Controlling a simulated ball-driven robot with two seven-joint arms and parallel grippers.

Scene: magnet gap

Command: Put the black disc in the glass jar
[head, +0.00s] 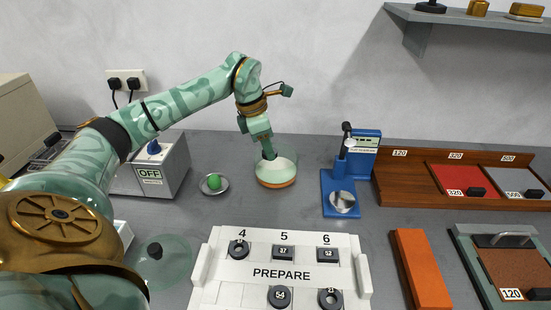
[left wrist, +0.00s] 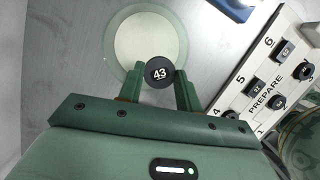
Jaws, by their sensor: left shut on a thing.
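My left gripper (head: 268,152) is shut on the black disc (left wrist: 159,72), which bears the number 43 on its face. In the left wrist view the gripper's green fingers (left wrist: 160,85) hold the disc from both sides. The glass jar (head: 276,177) stands on the grey bench, with a pale inside and an orange-brown base. In the head view the fingertips are at the jar's mouth. In the left wrist view the disc overlaps the near rim of the jar (left wrist: 150,42). I cannot tell whether the disc is below the rim. My right gripper is not in view.
A clear glass lid (head: 178,265) with a black knob lies at the front left. A small dish with a green ball (head: 214,182) is left of the jar; a blue gauge stand (head: 338,185) is right. A white PREPARE tray (head: 240,280) holds several numbered pieces in front.

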